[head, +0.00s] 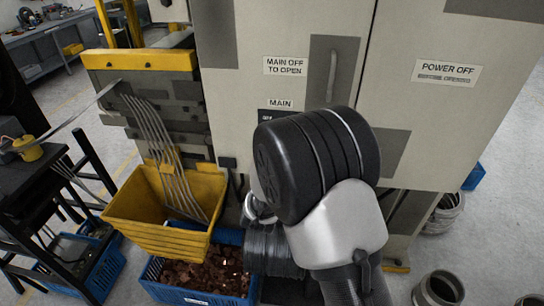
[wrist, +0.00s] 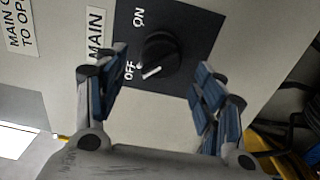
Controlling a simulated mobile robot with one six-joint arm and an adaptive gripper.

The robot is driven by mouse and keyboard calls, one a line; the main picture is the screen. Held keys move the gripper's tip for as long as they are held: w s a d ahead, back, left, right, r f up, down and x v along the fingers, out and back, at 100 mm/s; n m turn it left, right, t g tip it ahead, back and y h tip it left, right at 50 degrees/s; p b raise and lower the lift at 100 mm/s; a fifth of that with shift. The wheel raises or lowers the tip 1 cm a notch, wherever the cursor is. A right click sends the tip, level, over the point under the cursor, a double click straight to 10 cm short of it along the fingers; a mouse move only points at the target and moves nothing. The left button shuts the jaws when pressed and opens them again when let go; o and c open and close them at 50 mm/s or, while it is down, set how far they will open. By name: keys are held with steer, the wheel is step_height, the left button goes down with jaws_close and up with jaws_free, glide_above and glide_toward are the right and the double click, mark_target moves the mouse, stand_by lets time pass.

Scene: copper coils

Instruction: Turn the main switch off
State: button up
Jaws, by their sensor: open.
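The main switch (wrist: 161,50) is a round black knob on a dark plate (wrist: 190,28) in the wrist view. The plate carries the words ON and OFF, and a label (wrist: 96,33) beside it reads MAIN. The knob's white mark lies on the side near OFF and points towards that word. My gripper (wrist: 160,72) is open, with one blue-padded finger on each side of the knob in the picture. I see no clear contact with the knob. In the head view my arm hides the knob; the MAIN label (head: 280,103) shows above it.
The switch is on a tall beige cabinet (head: 225,85) with a door handle (head: 332,75) and signs reading MAIN OFF TO OPEN (head: 285,66) and POWER OFF (head: 446,73). A yellow bin (head: 150,215) and a blue crate of copper pieces (head: 200,292) stand to the left.

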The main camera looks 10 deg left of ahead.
steer(key=s, duration=0.8)
steer(key=shift+a, duration=0.15)
steer(key=s+d+r+m+g+y+b, duration=0.1)
steer(key=s+d+r+m+g+y, duration=0.2)
steer(key=s+d+r+m+g, duration=0.45)
steer(key=s+d+f+m+g, duration=0.1)
steer(key=s+d+m+g, duration=0.1)
steer(key=s, duration=0.6)
steer(key=s+d+f+m+g+h+b, duration=0.1)
steer(key=s+d+m+g, duration=0.1)
steer(key=s+d+m, duration=0.3)
steer(key=s+d+f+m+g+h, duration=0.1)
steer(key=s+d, duration=0.5)
steer(key=s, duration=0.6)
steer(key=shift+f+m+g, duration=0.35)
steer(key=shift+m+g, duration=0.1)
steer(key=shift+m, duration=0.7)
